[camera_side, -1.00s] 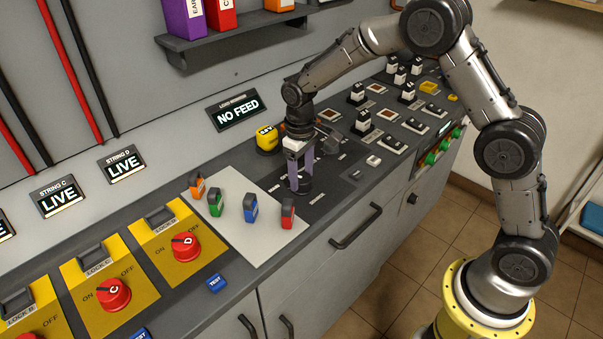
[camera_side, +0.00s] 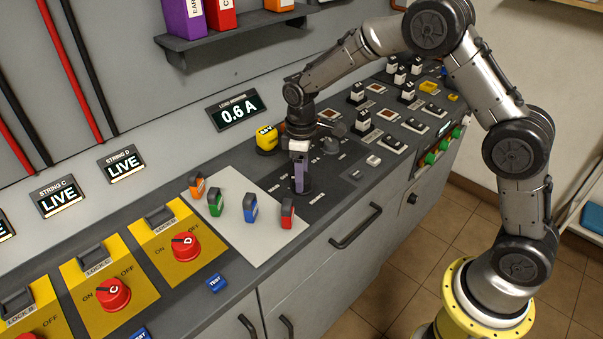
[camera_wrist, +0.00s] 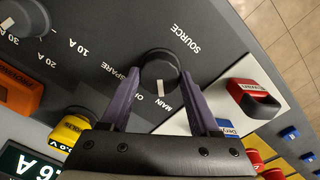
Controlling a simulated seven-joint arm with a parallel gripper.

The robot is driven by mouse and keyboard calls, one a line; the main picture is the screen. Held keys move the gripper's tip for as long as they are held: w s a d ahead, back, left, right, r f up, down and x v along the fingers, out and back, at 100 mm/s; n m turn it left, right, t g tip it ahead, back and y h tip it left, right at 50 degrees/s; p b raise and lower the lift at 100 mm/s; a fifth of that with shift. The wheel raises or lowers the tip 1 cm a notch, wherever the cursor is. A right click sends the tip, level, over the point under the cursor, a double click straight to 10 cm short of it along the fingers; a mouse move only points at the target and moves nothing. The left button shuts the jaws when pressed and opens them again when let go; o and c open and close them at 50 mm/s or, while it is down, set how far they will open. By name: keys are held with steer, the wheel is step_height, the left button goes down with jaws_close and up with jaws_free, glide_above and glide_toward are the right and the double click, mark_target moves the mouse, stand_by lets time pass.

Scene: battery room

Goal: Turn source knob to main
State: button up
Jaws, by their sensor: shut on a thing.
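The source knob (camera_wrist: 158,66) is a round black dial with a white pointer line, on the dark panel under the SOURCE label. In the wrist view its pointer lines up with the word MAIN, and SPARE is to the left of it. My gripper (camera_wrist: 160,77) has its two purple fingers on opposite sides of the knob, shut on it. In the side view my gripper (camera_side: 299,187) reaches down onto the knob, whose base (camera_side: 303,192) shows just below the fingers. The load monitor (camera_side: 238,109) reads 0.6 A.
A pale plate with orange, green, blue and red (camera_side: 288,214) upright pieces lies just left of my gripper. A yellow piece (camera_side: 266,139) stands behind it. Another black knob (camera_wrist: 22,17) with amp markings is on the same panel. Yellow lock plates with red knobs (camera_side: 185,245) are further left.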

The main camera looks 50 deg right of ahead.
steer(key=shift+r, duration=0.1)
steer(key=o, duration=1.4)
steer(key=shift+c, duration=0.2)
step_height(320, 180, up, 14)
steer(key=shift+a, duration=0.15)
steer(key=shift+s, duration=0.1)
